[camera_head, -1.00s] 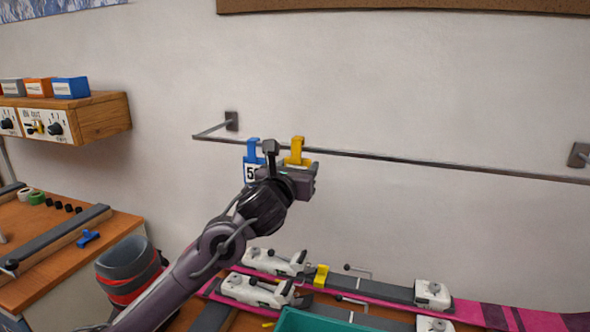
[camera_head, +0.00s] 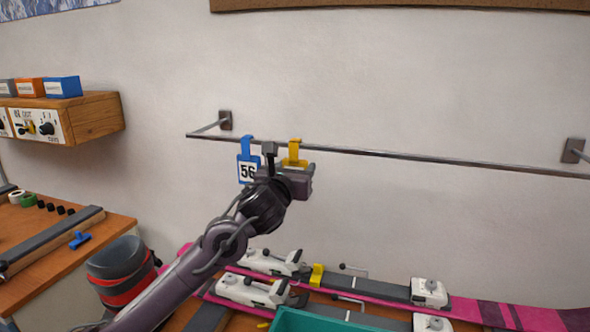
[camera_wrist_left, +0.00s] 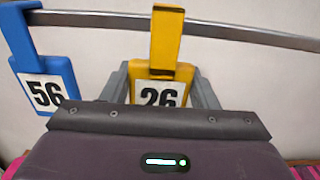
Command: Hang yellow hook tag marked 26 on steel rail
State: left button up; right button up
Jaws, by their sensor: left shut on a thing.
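The yellow hook tag (camera_head: 294,152) is held by my left gripper (camera_head: 287,172) at the steel rail (camera_head: 400,156). In the left wrist view, the yellow tag (camera_wrist_left: 165,45) shows the number 26 and stands upright between the shut grey fingers (camera_wrist_left: 160,90). Its hook strip crosses in front of the rail (camera_wrist_left: 110,20), with its top above it. Whether the hook's back side is behind the rail is hidden. The tag's lower part is hidden by the gripper body. My right gripper is not in view.
A blue tag (camera_head: 247,158) marked 56 hangs on the rail just left of the yellow one. The rail is bare to the right, up to its wall bracket (camera_head: 573,150). Skis with bindings (camera_head: 430,292) and a teal bin (camera_head: 310,322) lie below.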

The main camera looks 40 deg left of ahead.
pick_arm(q)
jog(key=o, duration=1)
jog(key=shift+o, duration=0.2)
jog(key=b+v, duration=0.1)
jog(key=v, duration=0.7)
